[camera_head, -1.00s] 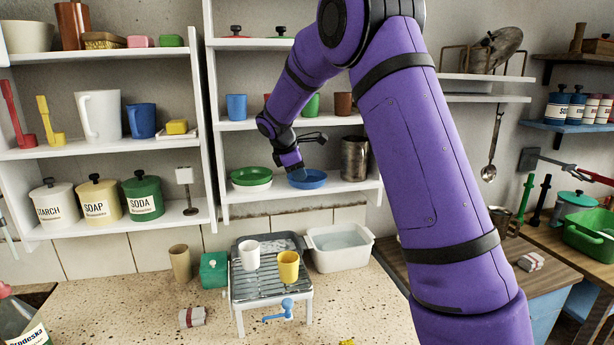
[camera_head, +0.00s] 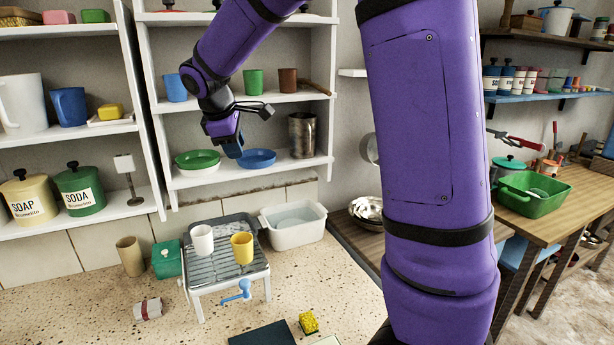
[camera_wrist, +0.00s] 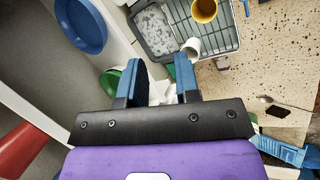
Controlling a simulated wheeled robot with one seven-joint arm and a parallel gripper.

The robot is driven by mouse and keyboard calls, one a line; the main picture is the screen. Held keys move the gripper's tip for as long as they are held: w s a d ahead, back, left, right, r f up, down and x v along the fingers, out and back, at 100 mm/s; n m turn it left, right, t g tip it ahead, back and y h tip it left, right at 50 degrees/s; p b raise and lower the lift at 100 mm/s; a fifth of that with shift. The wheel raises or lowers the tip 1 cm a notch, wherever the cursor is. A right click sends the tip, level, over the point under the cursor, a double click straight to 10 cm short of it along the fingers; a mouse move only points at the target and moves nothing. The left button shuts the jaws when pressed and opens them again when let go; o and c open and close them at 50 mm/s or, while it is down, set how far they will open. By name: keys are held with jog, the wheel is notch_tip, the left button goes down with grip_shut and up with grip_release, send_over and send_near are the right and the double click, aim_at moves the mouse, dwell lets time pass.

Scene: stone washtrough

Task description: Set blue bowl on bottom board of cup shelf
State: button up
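The blue bowl (camera_head: 258,158) rests upright on the bottom board (camera_head: 300,162) of the white cup shelf (camera_head: 332,60), right of a green bowl (camera_head: 197,158) stacked on a white one. The blue bowl also shows at the upper left of the wrist view (camera_wrist: 82,25), apart from the fingers. My gripper (camera_head: 233,152) hangs in front of the shelf, just left of the blue bowl in the head view. In the wrist view my gripper (camera_wrist: 159,62) has its two blue fingers spread with nothing between them.
A metal canister (camera_head: 302,135) stands right of the blue bowl. Cups, including a green cup (camera_head: 253,82), stand on the board above. Below are a drying rack (camera_head: 225,268) with a white mug and a yellow mug (camera_head: 242,248), and a white water basin (camera_head: 295,232).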

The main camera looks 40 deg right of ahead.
jog(key=s+a+r+m+t+y, duration=0.1)
jog(key=s+m, duration=0.4)
jog(key=s, duration=1.1)
jog(key=s+a+r+m+t+y, duration=0.1)
jog(key=s+m, duration=0.4)
jog(key=s, duration=1.1)
jog(key=shift+a+r+t+y, duration=0.4)
jog(key=shift+r+t+y, duration=0.15)
jog(key=shift+y, duration=0.45)
